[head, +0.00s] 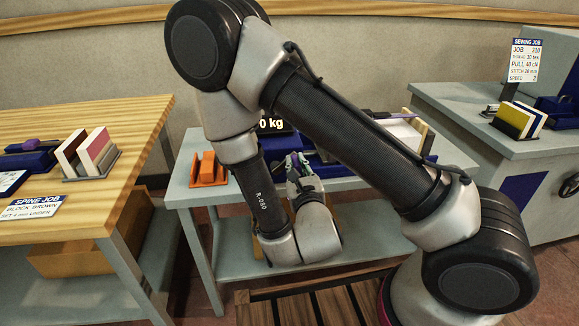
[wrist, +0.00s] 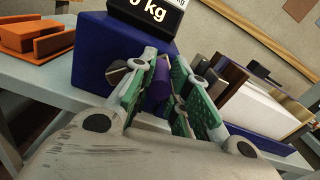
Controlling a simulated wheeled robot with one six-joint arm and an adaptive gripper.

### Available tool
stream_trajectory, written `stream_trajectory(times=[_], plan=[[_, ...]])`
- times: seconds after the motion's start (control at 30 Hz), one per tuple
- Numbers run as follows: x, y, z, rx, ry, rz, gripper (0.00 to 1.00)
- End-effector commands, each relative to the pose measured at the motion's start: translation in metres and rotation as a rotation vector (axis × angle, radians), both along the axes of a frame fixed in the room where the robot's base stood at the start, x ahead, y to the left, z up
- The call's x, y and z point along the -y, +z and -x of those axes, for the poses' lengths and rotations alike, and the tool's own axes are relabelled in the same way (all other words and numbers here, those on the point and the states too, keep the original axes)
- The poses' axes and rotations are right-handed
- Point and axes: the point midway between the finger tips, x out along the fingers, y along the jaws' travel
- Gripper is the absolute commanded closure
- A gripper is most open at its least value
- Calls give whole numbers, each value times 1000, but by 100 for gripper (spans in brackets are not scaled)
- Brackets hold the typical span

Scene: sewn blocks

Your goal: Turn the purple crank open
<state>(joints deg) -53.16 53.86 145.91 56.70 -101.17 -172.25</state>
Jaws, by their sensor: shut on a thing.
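The purple crank (wrist: 160,82) shows in the wrist view between my gripper's two green-padded fingers, in front of a blue block-shaped machine (wrist: 100,58). My gripper (wrist: 158,72) is shut on the crank; the fingers hide its sides and lower part. In the head view my gripper (head: 298,166) is at the middle table, with its fingers pointing at the blue machine. My arm covers most of the machine there, and I cannot make out the crank's angle.
A black display reading "0 kg" (wrist: 148,14) sits on the blue machine. An orange holder (head: 208,169) stands to the left on the grey table (head: 190,197). White and brown blocks (wrist: 245,105) stand close on the right. A wooden table (head: 120,115) is at the left.

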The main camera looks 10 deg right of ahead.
Motion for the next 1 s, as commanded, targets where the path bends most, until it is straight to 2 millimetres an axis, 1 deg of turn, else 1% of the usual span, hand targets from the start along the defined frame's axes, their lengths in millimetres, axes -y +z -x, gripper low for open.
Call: stream_trajectory(times=[0.13, 0.47, 0.5, 0.6, 1.0], plan=[[4, 3, 2, 6, -4, 13, 100], [4, 3, 2, 6, -3, 13, 100], [4, 3, 2, 6, -3, 13, 78], [4, 3, 2, 6, -3, 13, 60], [3, 1, 2, 3, 0, 12, 59]])
